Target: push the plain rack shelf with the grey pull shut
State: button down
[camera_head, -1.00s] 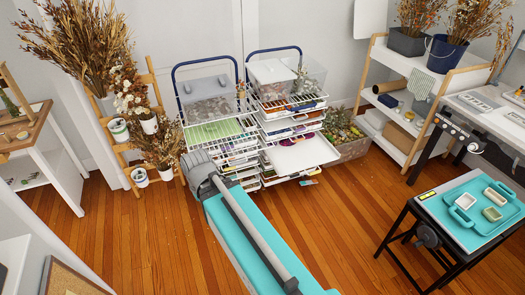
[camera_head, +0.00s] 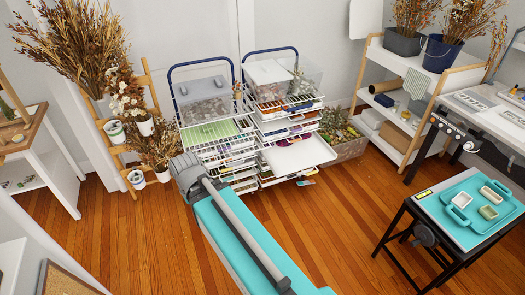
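Two wire racks stand side by side against the wall, the left rack (camera_head: 222,150) and the right rack (camera_head: 262,112), each with a blue handle frame. A plain white shelf (camera_head: 300,154) sticks out of the right rack toward the front right. A grey pull on it cannot be made out at this size. The left rack has a shelf with a green surface (camera_head: 212,132), also sticking out somewhat. My teal and grey arm reaches up the middle, its grey joint in front of the left rack's lower left. My gripper is not visible.
A low table (camera_head: 433,196) with a teal tray (camera_head: 480,232) stands at the lower right. A shelf unit (camera_head: 398,150) with pots is at the back right. A wooden plant ladder (camera_head: 152,92) stands left of the racks. A planter (camera_head: 345,150) adjoins the right rack. Wood floor is clear in front.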

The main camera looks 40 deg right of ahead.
aim_at(241, 162)
jog(key=u, duration=0.05)
jog(key=i, duration=1)
jog(key=z, duration=0.05)
